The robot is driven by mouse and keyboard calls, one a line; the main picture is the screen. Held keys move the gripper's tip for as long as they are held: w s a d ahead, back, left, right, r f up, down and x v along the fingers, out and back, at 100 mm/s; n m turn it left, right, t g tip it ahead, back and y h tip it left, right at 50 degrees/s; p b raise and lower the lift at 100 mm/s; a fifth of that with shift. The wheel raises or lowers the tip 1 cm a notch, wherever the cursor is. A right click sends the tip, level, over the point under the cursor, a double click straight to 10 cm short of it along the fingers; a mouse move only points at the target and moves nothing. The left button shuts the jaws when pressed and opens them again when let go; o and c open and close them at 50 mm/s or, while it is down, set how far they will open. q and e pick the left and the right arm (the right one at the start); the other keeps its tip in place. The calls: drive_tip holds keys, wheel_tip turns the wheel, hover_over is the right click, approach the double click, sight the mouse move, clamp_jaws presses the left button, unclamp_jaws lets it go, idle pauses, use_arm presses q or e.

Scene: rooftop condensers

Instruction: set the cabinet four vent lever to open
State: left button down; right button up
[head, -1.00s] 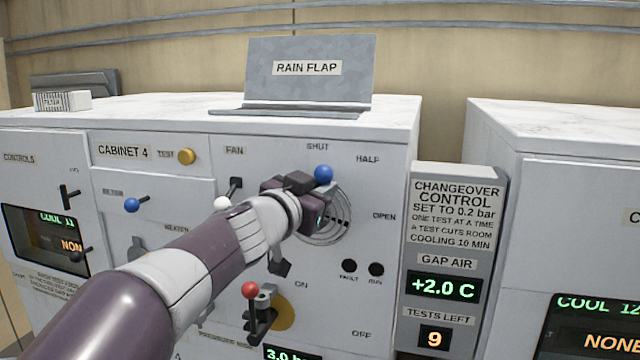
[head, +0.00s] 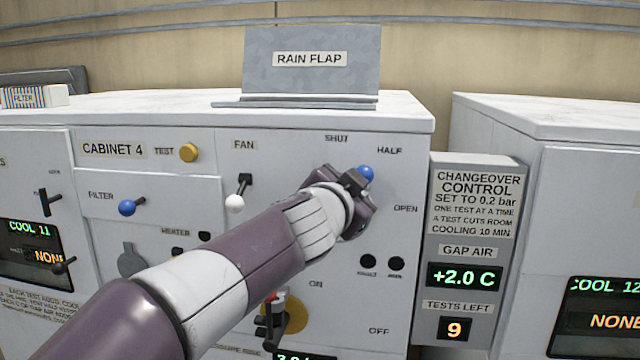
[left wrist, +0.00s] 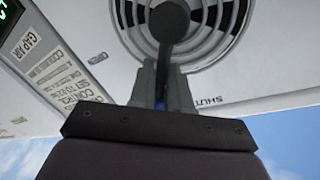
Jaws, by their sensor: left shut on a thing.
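The vent lever of cabinet four is a dark bar with a blue knob (head: 366,174). In the head view the knob sits between the SHUT label (head: 336,139) and the HALF label (head: 389,150); the OPEN label (head: 405,209) is lower right. My left gripper (head: 357,187) is shut on the lever and hides most of it and the round vent behind. In the left wrist view my left gripper (left wrist: 163,88) has a finger on each side of the dark lever (left wrist: 168,50), which runs from its hub over the round vent grille (left wrist: 225,30). My right gripper is not in view.
The rain flap (head: 310,80) stands on the cabinet top. The changeover control panel (head: 475,205) is to the right. My forearm partly covers the lower controls.

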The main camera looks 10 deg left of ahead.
use_arm(q)
drive_tip(key=shift+s+d+r+m, duration=0.15)
drive_tip(key=shift+r+m, duration=0.35)
drive_tip(key=shift+d+f+m, duration=0.35)
drive_tip(key=shift+d+m, duration=0.05)
drive_tip(key=shift+m, duration=0.4)
drive_tip(key=shift+d+f+m+g+y+b, duration=0.15)
drive_tip(key=shift+d+f+m+y+b, duration=0.15)
drive_tip(key=shift+f+m, duration=0.35)
drive_tip(key=shift+d+f+m+g+y+b, duration=0.2)
drive_tip(key=shift+f+m+y, duration=0.1)
drive_tip(key=shift+m, duration=0.65)
drive_tip(key=shift+f, duration=0.1)
